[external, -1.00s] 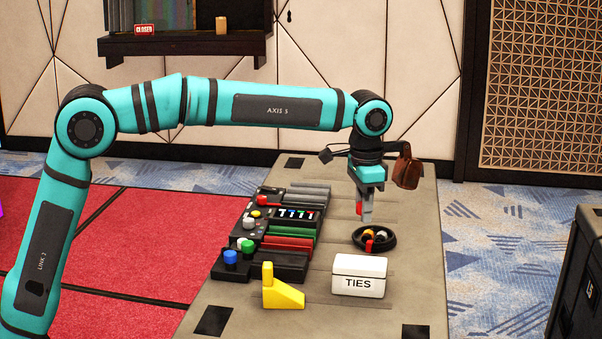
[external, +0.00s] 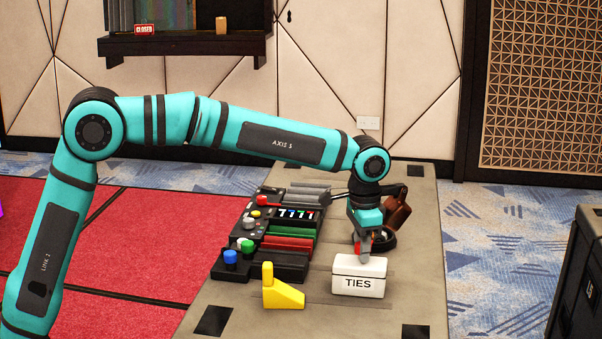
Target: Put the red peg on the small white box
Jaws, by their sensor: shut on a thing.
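The small white box (external: 372,287), lettered TIES, stands with its lid on at the front right of the table.
A yellow wedge-shaped block (external: 284,296) stands left of the box. A black panel (external: 262,262) with coloured knobs and bars runs along the table's left side. The table (external: 418,255) is bare to the right of the box.

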